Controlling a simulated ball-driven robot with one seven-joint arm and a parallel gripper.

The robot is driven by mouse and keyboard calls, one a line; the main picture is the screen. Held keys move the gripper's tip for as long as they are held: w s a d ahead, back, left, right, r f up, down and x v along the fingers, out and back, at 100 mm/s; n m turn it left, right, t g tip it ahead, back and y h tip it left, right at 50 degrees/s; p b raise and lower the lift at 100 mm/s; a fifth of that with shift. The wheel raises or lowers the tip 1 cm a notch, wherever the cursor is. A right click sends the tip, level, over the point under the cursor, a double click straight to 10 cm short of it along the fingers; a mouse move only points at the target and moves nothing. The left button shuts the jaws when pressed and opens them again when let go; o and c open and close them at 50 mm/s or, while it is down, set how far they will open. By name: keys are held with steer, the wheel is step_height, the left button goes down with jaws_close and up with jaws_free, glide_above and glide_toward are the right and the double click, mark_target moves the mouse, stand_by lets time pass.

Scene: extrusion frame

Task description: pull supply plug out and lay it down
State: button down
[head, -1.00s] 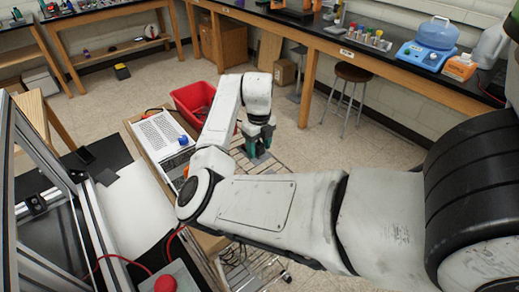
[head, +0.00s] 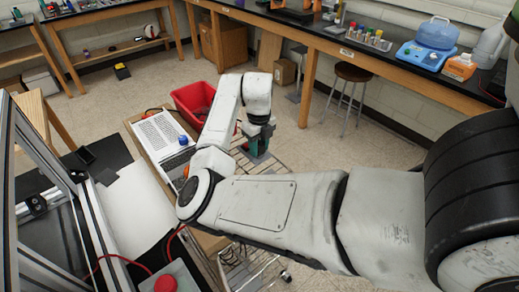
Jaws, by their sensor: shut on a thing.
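The supply is a white vented box (head: 160,133) on the wooden-edged bench at centre left. A blue round part (head: 183,140) sits at its right side. My gripper (head: 257,152) is at the end of my arm, to the right of the supply and apart from it, above a wire-rack cart. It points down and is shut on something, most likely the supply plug. The plug is too small and too hidden by the gripper to make out. The socket it belongs to cannot be picked out.
A wire-rack cart (head: 283,158) is under and beside my gripper. A red bin (head: 190,97) stands on the floor behind. A metal extrusion frame (head: 52,150) fills the left. A red button (head: 165,284) on a grey box and a red cable (head: 110,258) are at the front.

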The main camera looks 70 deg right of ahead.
mark_target(259, 144)
steer(key=shift+r, duration=0.1)
steer(key=shift+r+p, duration=2.3)
steer(key=shift+r, duration=0.65)
